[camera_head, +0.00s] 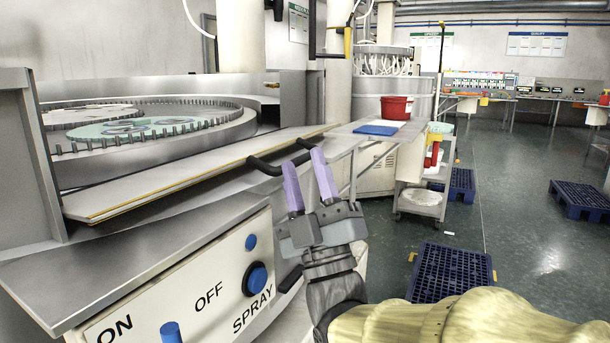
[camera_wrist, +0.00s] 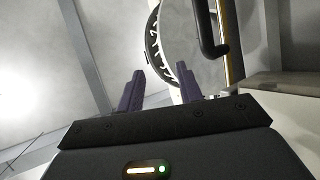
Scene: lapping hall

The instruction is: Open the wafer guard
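The wafer guard appears to be the long pale panel (camera_head: 170,178) along the front of the lapping machine, below the round toothed ring. A black bar handle (camera_head: 264,167) sticks out from its right part. My gripper (camera_head: 304,159) has two purple fingers, spread apart with nothing between them. The fingertips are close to the handle's right part; I cannot tell whether they touch it. In the wrist view, the fingers (camera_wrist: 160,84) are apart, and the handle (camera_wrist: 206,30) shows above and right of them, outside the gap.
A sloped control panel with ON, OFF and SPRAY labels and a blue knob (camera_head: 255,279) is below the guard. A red bucket (camera_head: 396,107) and a blue mat (camera_head: 376,129) are on the side table. Blue pallets (camera_head: 450,272) lie on the floor to the right.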

